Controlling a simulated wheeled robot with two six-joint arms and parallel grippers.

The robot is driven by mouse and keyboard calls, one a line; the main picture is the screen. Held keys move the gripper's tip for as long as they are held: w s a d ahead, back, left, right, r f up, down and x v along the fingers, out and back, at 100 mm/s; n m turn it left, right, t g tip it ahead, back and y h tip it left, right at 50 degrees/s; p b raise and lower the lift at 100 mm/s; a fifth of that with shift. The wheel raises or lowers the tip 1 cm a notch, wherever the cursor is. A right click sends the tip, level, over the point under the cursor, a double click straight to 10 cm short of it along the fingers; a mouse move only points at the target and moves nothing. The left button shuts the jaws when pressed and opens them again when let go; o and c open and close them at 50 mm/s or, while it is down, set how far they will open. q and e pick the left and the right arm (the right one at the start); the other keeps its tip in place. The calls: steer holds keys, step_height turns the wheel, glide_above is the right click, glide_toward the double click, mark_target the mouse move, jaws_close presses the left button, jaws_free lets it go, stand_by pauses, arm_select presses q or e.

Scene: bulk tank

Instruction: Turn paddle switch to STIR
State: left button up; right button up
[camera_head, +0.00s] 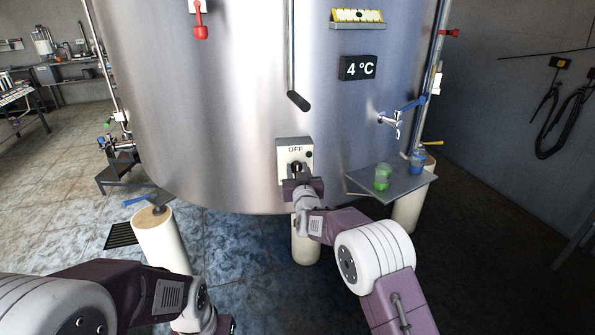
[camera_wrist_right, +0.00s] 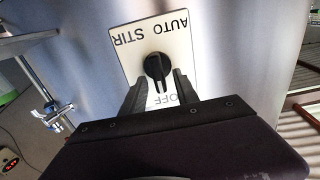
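The paddle switch (camera_wrist_right: 157,66) is a black knob on a pale plate (camera_wrist_right: 122,52) on the tank front. In the right wrist view the plate appears upside down, with AUTO and STIR at the top and OFF at the bottom. The knob's narrow part points down toward OFF. My right gripper (camera_wrist_right: 159,86) is open, its dark fingers one on each side of the knob's lower part; I cannot tell if they touch it. In the head view this gripper (camera_head: 302,181) covers the lower switch box (camera_head: 294,147). My left gripper (camera_head: 225,325) is low, cut off by the bottom edge.
The steel tank (camera_head: 225,110) fills the middle. A small shelf (camera_head: 405,180) with green and blue containers is right of the switch, under a tap (camera_head: 392,119). A black-tipped rod (camera_head: 298,100) hangs above the switch. A pale tank leg (camera_head: 160,240) stands near my left arm.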

jaws_close()
steer(key=m+b, duration=0.4)
steer(key=m, duration=0.1)
steer(key=d+f+m+b, duration=0.1)
steer(key=m+b, duration=0.3)
steer(key=m, duration=0.1)
steer(key=m+b, duration=0.4)
steer(key=b, duration=0.1)
steer(key=shift+w+d+f+m, duration=0.2)
steer(key=shift+d+f+m, duration=0.05)
steer(key=shift+f+m, duration=0.15)
steer(key=m+b, duration=0.2)
steer(key=m, duration=0.1)
steer(key=shift+f, duration=0.15)
steer(key=shift+m+b, duration=0.85)
steer(key=shift+m, duration=0.15)
